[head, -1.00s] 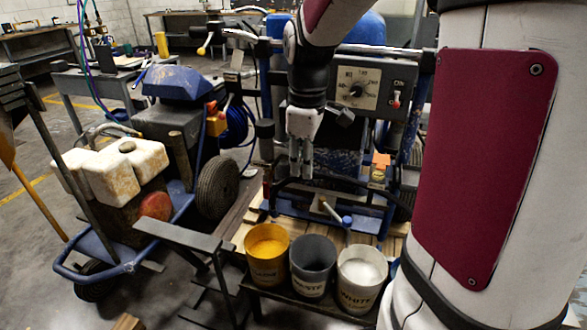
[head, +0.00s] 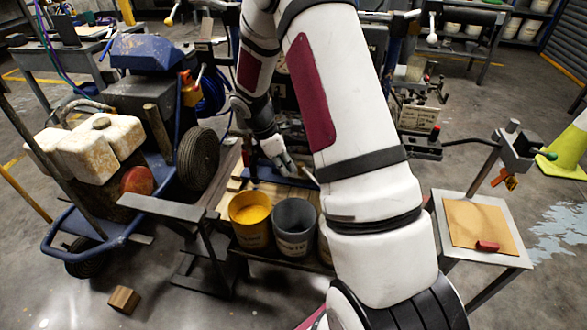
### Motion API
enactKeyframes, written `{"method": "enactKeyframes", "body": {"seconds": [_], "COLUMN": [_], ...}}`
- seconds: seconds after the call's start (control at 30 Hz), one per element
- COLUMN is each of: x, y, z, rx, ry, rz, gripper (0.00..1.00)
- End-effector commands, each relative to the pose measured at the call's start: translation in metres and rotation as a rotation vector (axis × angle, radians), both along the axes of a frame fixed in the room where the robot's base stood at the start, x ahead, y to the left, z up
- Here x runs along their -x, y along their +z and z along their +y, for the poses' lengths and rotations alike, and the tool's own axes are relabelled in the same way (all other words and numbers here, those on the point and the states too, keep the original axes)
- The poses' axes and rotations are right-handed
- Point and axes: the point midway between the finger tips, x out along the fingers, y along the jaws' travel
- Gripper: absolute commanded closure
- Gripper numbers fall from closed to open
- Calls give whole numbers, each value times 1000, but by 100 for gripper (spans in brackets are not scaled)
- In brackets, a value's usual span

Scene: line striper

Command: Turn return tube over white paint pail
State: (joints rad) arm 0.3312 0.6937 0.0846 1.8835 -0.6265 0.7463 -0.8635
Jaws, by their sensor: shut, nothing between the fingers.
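The return tube (head: 309,174) shows only as a short pale piece just left of my arm's large white link. Its blue end is hidden behind that link. The white paint pail (head: 324,249) shows only as a thin strip of its left side, and my arm hides the rest. My gripper (head: 290,171) is shut and empty, slanting down to the right at the left of the tube. I cannot tell whether its fingertips touch the tube. The grey waste pail (head: 294,244) and the yellow paint pail (head: 250,236) stand left of the white pail.
The pails stand on a low dark bench in front of the striper. A blue cart (head: 95,245) with white tanks stands at left, and a wooden block (head: 124,299) lies on the floor. A small side table (head: 451,197) stands at right, with a yellow-green cone (head: 572,147) beyond.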

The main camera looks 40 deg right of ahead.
Motion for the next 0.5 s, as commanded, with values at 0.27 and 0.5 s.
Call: {"method": "enactKeyframes", "body": {"seconds": [0.27,0.5], "x": [10,21], "y": [-53,-77], "z": [-17,-40], "rx": [-2,0], "ry": [-3,-6], "rz": [4,0], "gripper": [100,100]}}
